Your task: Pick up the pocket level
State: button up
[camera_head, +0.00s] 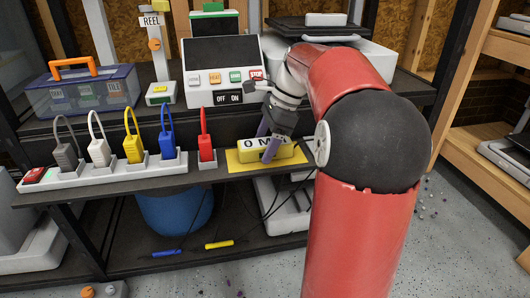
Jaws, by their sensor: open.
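No thing in view is clearly recognisable as the pocket level. My gripper (268,139) has two purple fingers and is low over the right end of the front shelf. It is open. Its fingers are at a yellow block (281,151) with a pale top face marked with dark letters, on a yellow mat (236,168). One finger hides part of the block. I cannot tell whether the fingers touch it or stand around it.
A white strip (83,178) with several coloured plugs and upright cables stands to the left. A red plug (205,148) is nearest. A white button console (222,72) and a lidded toolbox (85,92) stand behind. A blue bin (175,212) is below.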

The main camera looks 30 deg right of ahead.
jog(key=c, duration=1.2)
jog(key=shift+c, duration=0.2)
jog(key=shift+r, duration=0.15)
